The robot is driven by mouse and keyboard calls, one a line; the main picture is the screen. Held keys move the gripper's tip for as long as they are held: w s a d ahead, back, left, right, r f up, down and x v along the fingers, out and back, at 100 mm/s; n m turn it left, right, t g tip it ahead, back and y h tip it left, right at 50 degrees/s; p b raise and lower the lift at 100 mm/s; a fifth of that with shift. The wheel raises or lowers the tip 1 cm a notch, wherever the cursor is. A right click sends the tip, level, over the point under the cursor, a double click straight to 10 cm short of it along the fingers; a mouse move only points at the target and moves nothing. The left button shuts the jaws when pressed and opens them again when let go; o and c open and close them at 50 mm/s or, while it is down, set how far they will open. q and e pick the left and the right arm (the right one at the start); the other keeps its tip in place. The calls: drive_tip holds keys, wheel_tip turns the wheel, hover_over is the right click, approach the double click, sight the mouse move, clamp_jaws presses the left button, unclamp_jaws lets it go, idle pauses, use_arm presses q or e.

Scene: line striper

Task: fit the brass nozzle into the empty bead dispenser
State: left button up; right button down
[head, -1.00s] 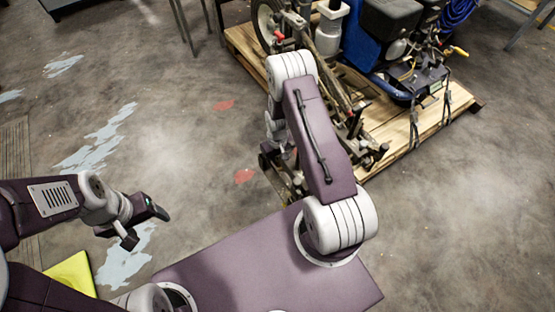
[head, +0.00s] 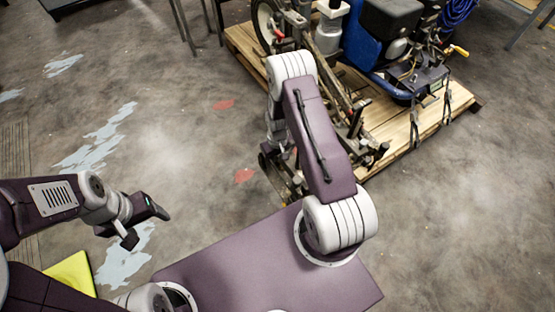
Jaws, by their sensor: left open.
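The line striper (head: 375,55) stands on a wooden pallet (head: 432,122) at the top right, with a dark engine, blue bodywork and a wheel. I cannot make out the brass nozzle or the empty bead dispenser; my right arm covers part of the machine's near end. My left gripper (head: 148,226) is open above the floor at the lower left, with nothing seen between its fingers, far from the striper. My right arm reaches to the striper's near left end. Its wrist (head: 277,122) shows, but the gripper's fingers are hidden or lost among dark machine parts.
A yellow panel (head: 72,274) lies at the lower left. The concrete floor has pale worn patches (head: 98,140) and red marks (head: 244,175). Metal table legs (head: 183,25) stand at the top. The floor right of the pallet is clear.

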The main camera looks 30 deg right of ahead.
drive_tip(key=shift+r+p, duration=0.3)
drive_tip(key=shift+p, duration=0.1)
drive_tip(key=c, duration=0.9)
unclamp_jaws()
wheel_tip(320, 180, up, 7)
drive_tip(key=p, duration=0.6)
drive_tip(key=shift+p, duration=0.3)
